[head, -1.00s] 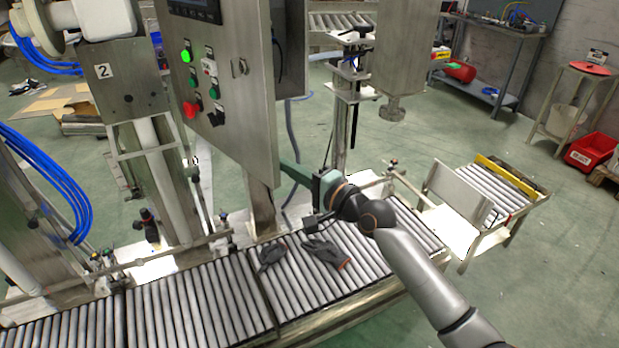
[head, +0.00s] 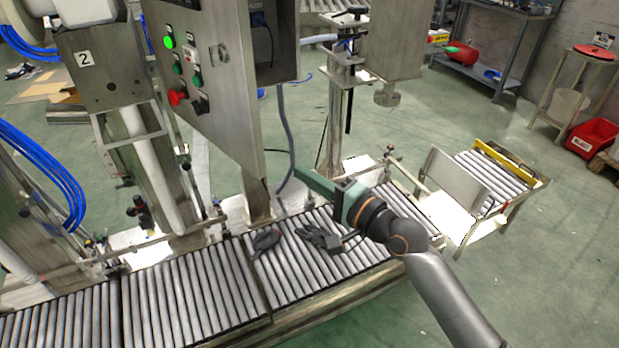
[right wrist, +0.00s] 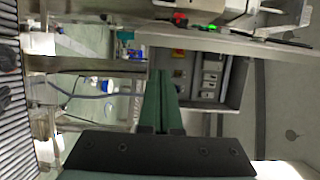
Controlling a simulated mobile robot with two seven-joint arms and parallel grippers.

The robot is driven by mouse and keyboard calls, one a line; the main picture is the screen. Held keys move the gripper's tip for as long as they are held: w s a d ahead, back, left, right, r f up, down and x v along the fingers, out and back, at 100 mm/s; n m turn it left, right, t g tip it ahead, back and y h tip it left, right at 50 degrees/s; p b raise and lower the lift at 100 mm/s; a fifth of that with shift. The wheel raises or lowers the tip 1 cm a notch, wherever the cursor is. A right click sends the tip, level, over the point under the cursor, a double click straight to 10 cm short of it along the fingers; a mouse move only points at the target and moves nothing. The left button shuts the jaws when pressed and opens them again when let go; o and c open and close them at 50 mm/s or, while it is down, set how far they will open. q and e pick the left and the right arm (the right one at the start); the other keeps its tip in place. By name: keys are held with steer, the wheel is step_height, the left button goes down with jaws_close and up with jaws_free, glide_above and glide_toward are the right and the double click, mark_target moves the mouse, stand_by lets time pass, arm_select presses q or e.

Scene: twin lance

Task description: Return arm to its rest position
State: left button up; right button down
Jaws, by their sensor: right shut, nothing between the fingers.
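My right arm comes in from the lower right in the head view. Its green gripper (head: 303,174) points left over the roller conveyor, in front of the control cabinet (head: 215,85). In the right wrist view the two green fingers (right wrist: 160,82) lie together, with nothing between them. The cabinet's open underside (right wrist: 203,75) shows beyond the fingers there. My left gripper is not in view.
The roller conveyor (head: 205,300) runs below my right arm, with dark gloves (head: 320,238) on it. A metal post with a clamp (head: 337,120) stands behind the gripper. A short roller section (head: 490,182) is at the right.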

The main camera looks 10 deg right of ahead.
steer(key=s+d+f+n+g+h, duration=0.2)
steer(key=s+f+n, duration=0.4)
steer(key=s+f, duration=0.6)
steer(key=s+d+f+n+g+h, duration=0.3)
steer(key=s+f+n+h, duration=0.2)
steer(key=s+f, duration=0.8)
step_height(320, 180, down, 7)
steer(key=n, duration=0.2)
steer(key=shift+d+n+g, duration=0.2)
steer(key=shift+n+g, duration=0.1)
steer(key=shift+w, duration=0.1)
